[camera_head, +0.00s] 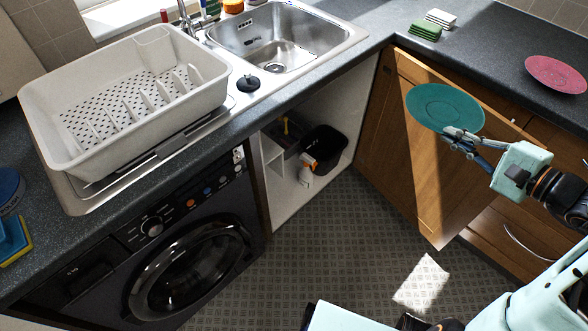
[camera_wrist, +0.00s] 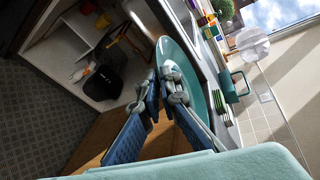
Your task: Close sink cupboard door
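The wooden sink cupboard door (camera_head: 433,185) stands swung open to the right of the cupboard opening, in front of the drawers there. The white-lined sink cupboard (camera_head: 335,110) is open under the sink. My gripper (camera_head: 452,134) is above and in front of the door, with its fingertips at the near rim of a teal plate (camera_head: 437,101). In the wrist view the fingers (camera_wrist: 164,78) are close together on the plate (camera_wrist: 168,52). The plate is held in the air. Wood, apparently the door (camera_wrist: 92,143), shows below the fingers. I see no contact between my gripper and the door.
A black bin (camera_head: 325,148) and an orange-topped spray bottle (camera_head: 307,172) stand inside the cupboard. A washing machine (camera_head: 185,235) is to the left. A pink plate (camera_head: 556,74) lies on the right counter. The patterned floor (camera_head: 340,235) before the cupboard is clear.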

